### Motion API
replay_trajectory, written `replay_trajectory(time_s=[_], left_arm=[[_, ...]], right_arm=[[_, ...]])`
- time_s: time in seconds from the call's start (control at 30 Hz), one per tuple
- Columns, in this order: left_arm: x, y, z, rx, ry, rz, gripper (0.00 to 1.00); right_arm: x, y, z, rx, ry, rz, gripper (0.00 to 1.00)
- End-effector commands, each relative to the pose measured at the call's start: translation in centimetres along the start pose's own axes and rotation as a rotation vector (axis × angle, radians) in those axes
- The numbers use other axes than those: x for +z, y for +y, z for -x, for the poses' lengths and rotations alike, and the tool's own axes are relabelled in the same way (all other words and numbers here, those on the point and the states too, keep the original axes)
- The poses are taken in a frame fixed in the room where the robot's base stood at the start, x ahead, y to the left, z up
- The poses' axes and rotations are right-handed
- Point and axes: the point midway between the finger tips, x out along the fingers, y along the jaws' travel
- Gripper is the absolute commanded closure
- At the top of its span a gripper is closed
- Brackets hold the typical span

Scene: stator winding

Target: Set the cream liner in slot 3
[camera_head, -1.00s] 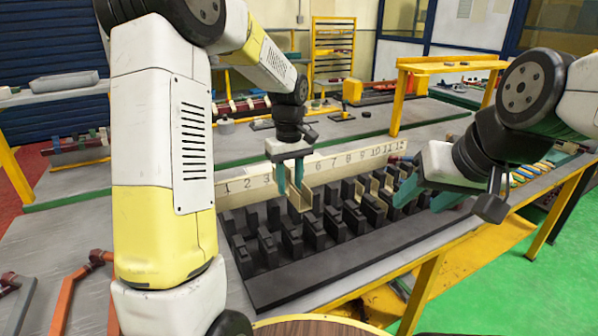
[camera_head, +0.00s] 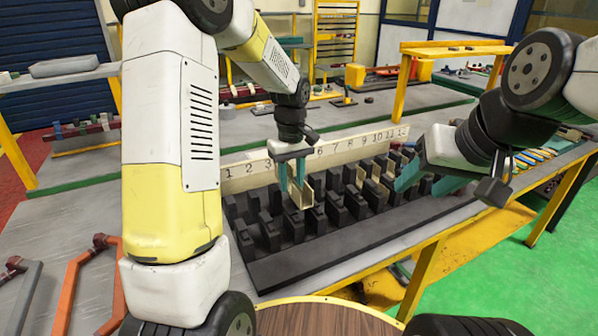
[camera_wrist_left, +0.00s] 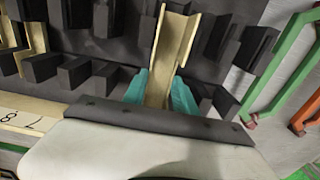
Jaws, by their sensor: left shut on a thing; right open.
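My left gripper (camera_head: 293,185) is shut on a cream liner (camera_head: 302,196), a channel-shaped strip, over the black slotted fixture (camera_head: 330,242). In the left wrist view the liner (camera_wrist_left: 172,55) stands up from between the teal fingers (camera_wrist_left: 160,95), among rows of black blocks. I cannot tell whether its lower end is inside a slot. A cream number strip (camera_head: 240,175) runs behind the fixture. Numbers 1 to 3 show left of the gripper, which hides those just before 6. My right gripper (camera_head: 420,180) is open and empty over the fixture's right part.
Other cream liners (camera_head: 362,178) stand in the fixture toward the right; some show in the left wrist view (camera_wrist_left: 36,38). A yellow-framed shelf (camera_head: 450,48) stands behind on the right. Orange bent rods (camera_head: 72,275) lie at the left. A round wooden top (camera_head: 320,318) is in front.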

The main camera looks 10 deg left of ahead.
Motion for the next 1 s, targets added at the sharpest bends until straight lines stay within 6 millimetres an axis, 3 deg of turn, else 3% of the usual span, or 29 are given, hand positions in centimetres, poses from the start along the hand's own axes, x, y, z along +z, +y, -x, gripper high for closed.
replay_trajectory(time_s=[1.0], left_arm=[[0.0, 0.0, -2.2, -0.001, -0.001, 0.000, 0.89]], right_arm=[[0.0, 0.0, 0.0, 0.000, 0.000, 0.000, 0.48]])
